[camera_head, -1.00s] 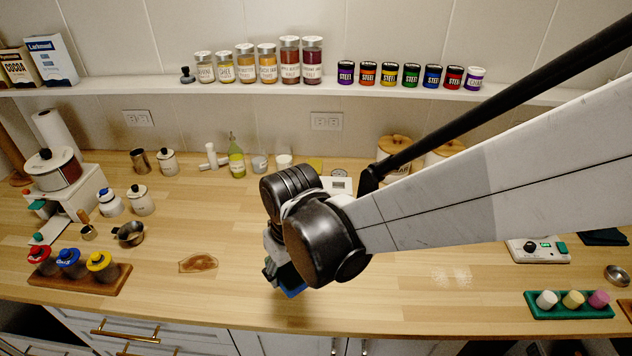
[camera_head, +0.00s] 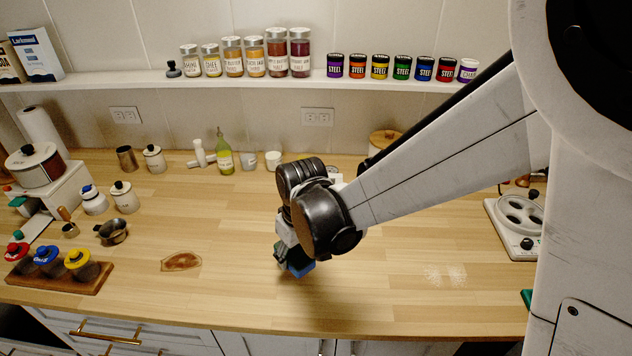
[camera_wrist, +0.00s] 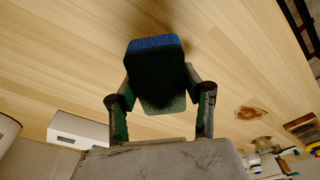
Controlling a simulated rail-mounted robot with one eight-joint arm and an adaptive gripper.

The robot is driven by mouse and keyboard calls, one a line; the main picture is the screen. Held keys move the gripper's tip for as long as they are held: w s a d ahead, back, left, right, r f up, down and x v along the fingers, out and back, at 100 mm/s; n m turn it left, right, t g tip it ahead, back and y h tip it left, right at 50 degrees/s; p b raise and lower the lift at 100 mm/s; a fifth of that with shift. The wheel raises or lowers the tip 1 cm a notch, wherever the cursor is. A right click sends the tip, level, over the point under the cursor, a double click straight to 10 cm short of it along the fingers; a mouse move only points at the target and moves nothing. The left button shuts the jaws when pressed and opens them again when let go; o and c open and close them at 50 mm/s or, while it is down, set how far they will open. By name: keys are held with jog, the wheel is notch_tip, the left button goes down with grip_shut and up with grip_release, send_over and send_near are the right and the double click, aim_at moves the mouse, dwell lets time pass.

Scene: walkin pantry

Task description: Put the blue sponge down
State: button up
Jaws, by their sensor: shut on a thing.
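The blue sponge (camera_wrist: 154,62) is between the two fingers of my gripper (camera_wrist: 160,98) in the wrist view. Its near face is dark and greenish and its far edge is blue. My gripper is shut on it. A dark shadow lies on the wood close beside the sponge in the wrist view. I cannot tell whether the sponge touches the counter.
A brown stain (camera_head: 181,261) lies to the left, and a pale powdery patch (camera_head: 445,275) to the right. A rack (camera_head: 62,283) with coloured-lid jars stands at the front left. A white hob unit (camera_head: 512,222) is at the right. The counter around my gripper is mostly clear.

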aim_at(295, 263)
jog(key=shift+f+b, duration=1)
jog(key=shift+f, duration=1)
jog(key=shift+f, duration=0.2)
jog(key=o, duration=1.5)
jog(key=shift+c, duration=0.2)
jog(key=shift+r, duration=0.15)
